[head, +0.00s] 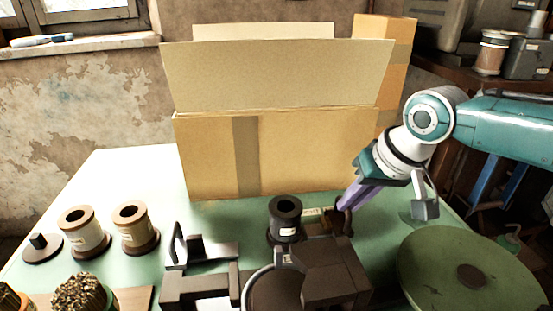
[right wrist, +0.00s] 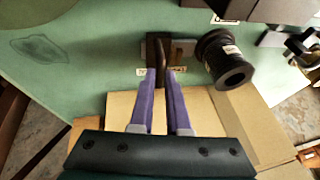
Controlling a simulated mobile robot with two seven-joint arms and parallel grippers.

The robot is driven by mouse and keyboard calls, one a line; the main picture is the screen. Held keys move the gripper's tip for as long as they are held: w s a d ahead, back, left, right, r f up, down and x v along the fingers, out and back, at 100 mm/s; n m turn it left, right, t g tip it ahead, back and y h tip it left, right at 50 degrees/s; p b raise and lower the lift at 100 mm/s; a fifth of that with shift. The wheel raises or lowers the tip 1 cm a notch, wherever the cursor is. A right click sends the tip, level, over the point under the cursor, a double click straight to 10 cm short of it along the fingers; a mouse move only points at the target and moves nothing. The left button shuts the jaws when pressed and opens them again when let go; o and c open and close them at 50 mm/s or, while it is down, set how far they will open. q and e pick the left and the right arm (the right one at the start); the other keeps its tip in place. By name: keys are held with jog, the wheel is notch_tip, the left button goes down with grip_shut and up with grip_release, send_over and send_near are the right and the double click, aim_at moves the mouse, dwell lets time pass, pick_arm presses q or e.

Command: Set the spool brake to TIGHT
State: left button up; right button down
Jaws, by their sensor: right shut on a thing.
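My right gripper (head: 344,205) reaches down from the right with its purple fingers shut on a dark brake lever (head: 347,220). In the right wrist view the lever (right wrist: 159,55) stands between the fingertips (right wrist: 161,74) on a small brown block. Pale labels (right wrist: 146,71) lie at the foot of the block, one on each side of the fingers; their words are too small to read surely. A black spool (head: 285,217) stands beside the brake, and it also shows in the right wrist view (right wrist: 224,60). My left gripper is not in view.
A large open cardboard box (head: 300,150) stands close behind the brake. A dark press (head: 335,270) is in front of it, and a round green disc (head: 470,270) is at the right. Two brown spools (head: 130,215) stand at the left. The left back of the table is clear.

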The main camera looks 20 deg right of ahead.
dwell(0.8)
jog(key=a, duration=0.2)
jog(key=w+a+p, duration=0.1)
jog(key=a, duration=0.1)
jog(key=shift+a, duration=0.4)
jog(key=c, duration=0.9)
grip_release()
